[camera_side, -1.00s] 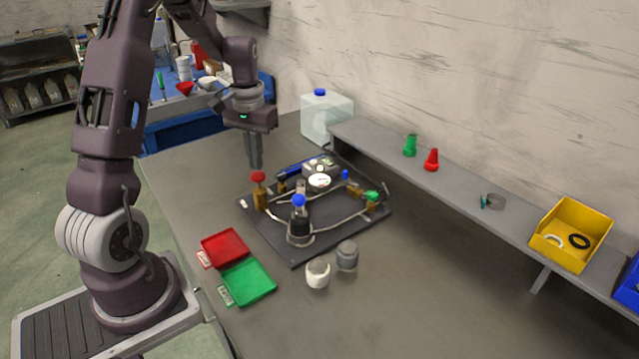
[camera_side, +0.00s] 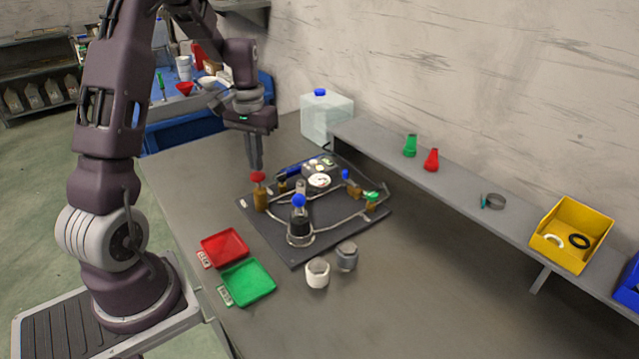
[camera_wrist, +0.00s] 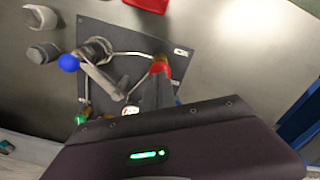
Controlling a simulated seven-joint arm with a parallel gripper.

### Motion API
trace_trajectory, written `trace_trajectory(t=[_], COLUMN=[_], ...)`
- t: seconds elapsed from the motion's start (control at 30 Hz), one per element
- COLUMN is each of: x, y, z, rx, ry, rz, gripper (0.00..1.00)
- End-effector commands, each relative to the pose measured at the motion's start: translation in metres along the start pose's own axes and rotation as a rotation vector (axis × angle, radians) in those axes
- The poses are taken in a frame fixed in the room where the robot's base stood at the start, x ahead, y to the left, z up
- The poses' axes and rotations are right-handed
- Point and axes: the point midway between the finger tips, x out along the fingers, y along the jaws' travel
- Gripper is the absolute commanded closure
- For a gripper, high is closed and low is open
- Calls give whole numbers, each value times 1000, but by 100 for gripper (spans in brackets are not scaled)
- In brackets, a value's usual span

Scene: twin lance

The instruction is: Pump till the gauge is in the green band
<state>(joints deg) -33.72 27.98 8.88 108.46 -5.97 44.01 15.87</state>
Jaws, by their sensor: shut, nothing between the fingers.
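The gauge (camera_side: 319,181) is a round white dial on the dark board (camera_side: 272,241). Its needle and green band are too small to read. A black cylinder (camera_side: 300,226) with a blue ball (camera_side: 298,200) above it stands at the board's front; in the wrist view the blue ball (camera_wrist: 68,62) ends a grey bar. A red-topped brass valve (camera_side: 258,178) stands at the left, a green-topped one (camera_side: 371,197) at the right. My gripper (camera_side: 256,167) is shut and empty, pointing down just over the red top. Contact with it is unclear.
Red (camera_side: 224,248) and green (camera_side: 248,282) trays lie left of the board. White (camera_side: 317,274) and grey (camera_side: 347,256) cups stand in front. A raised shelf (camera_side: 462,185) runs behind at right, and a clear jug (camera_side: 326,118) stands at the back. The table's front right is clear.

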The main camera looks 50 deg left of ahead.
Motion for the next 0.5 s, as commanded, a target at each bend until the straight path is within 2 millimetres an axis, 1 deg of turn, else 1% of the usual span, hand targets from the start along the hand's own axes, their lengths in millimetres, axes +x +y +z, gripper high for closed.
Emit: trace_trajectory(t=[0.5], x=[21], y=[0], z=[0], rx=[0], ry=[-1], rz=[1], gripper=[100])
